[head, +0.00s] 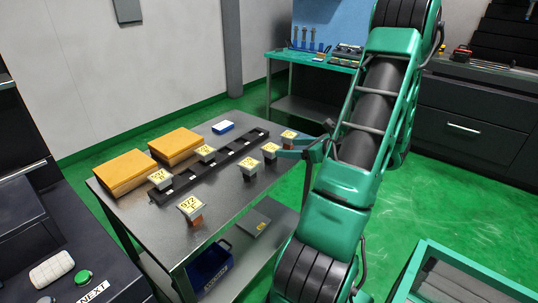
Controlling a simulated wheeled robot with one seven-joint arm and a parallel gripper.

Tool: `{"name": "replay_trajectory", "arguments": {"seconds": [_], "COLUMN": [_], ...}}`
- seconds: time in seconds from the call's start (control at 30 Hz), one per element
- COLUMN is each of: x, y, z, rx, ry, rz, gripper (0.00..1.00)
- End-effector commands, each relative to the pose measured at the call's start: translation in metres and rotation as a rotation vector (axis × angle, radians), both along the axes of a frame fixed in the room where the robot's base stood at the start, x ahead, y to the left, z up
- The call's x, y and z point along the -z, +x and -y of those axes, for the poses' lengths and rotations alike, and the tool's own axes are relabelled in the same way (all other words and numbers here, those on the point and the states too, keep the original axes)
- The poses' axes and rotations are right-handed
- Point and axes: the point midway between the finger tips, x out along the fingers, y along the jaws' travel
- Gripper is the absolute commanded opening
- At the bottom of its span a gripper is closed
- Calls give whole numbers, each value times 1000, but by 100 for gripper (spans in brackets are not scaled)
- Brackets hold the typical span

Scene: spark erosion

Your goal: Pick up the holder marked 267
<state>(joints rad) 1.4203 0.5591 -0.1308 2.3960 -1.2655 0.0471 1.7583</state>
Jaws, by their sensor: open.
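Several small holders with cream, black-numbered tops stand at the grey metal table. The nearest holder (191,208) has the largest number, which looks like 972 or similar. Two more, a middle holder (249,165) and a holder by my gripper (270,151), stand along the table's right side. A far holder (289,136) is at the far right corner. Two others, a left holder (160,178) and a back holder (206,152), sit at the black rack (230,152). I cannot tell which is marked 267. My gripper (286,147) is open, its fingers pointing left, close to the two farthest right-side holders; contact is unclear.
Two orange-topped blocks (176,144) and a blue-and-white box (223,127) lie on the table (150,226). A blue bin (211,268) is on its lower shelf. A green bench (310,60) stands behind. Green floor (465,190) is open at right.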

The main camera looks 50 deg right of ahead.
Motion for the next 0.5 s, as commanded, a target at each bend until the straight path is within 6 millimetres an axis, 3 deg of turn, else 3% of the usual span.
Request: {"name": "replay_trajectory", "arguments": {"seconds": [0.2,0.5], "x": [13,21], "y": [31,51], "z": [-3,-5], "rx": [-6,-6], "ry": [0,-2], "rz": [-1,-1], "gripper": [70,70]}}
